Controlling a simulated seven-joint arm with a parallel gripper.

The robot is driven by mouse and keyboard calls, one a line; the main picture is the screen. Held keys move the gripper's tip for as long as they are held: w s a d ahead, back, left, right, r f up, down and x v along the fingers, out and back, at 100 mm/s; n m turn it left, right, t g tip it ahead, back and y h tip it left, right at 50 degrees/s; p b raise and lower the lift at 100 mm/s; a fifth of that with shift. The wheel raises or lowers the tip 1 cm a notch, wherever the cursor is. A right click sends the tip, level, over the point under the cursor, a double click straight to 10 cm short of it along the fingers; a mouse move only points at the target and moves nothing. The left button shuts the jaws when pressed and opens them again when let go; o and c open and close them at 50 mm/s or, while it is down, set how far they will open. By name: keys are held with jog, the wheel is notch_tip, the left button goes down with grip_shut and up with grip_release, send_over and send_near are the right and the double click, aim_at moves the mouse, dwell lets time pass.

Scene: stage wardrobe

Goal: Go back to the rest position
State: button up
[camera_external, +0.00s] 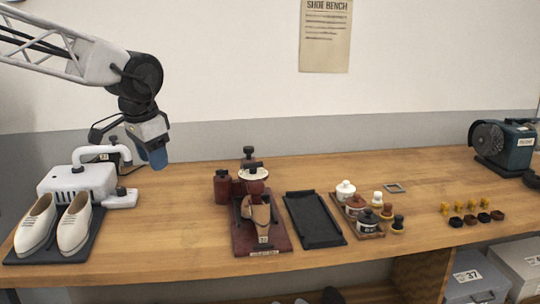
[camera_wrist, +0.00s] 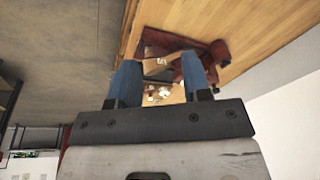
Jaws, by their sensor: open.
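My gripper (camera_external: 154,158) hangs in the air above the left part of the bench, above and right of the white machine. In the wrist view its two blue fingers (camera_wrist: 160,85) stand apart with nothing between them. The reddish stand with a tan shoe form (camera_external: 261,213) is on the bench to the right of my gripper. It also shows beyond the fingertips in the wrist view (camera_wrist: 205,50).
A white machine (camera_external: 78,181) and a pair of cream shoes (camera_external: 75,222) stand at the bench's left end. A black tray (camera_external: 314,220), several jars on a wooden tray (camera_external: 370,234) and a dark green machine (camera_external: 503,143) lie rightward. Open bench top lies left of the stand.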

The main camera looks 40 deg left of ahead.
jog(key=s+f+n, duration=0.2)
jog(key=s+f, duration=0.2)
jog(key=s, duration=1.1)
jog(key=shift+d+f+h, duration=0.2)
jog(key=shift+h, duration=0.1)
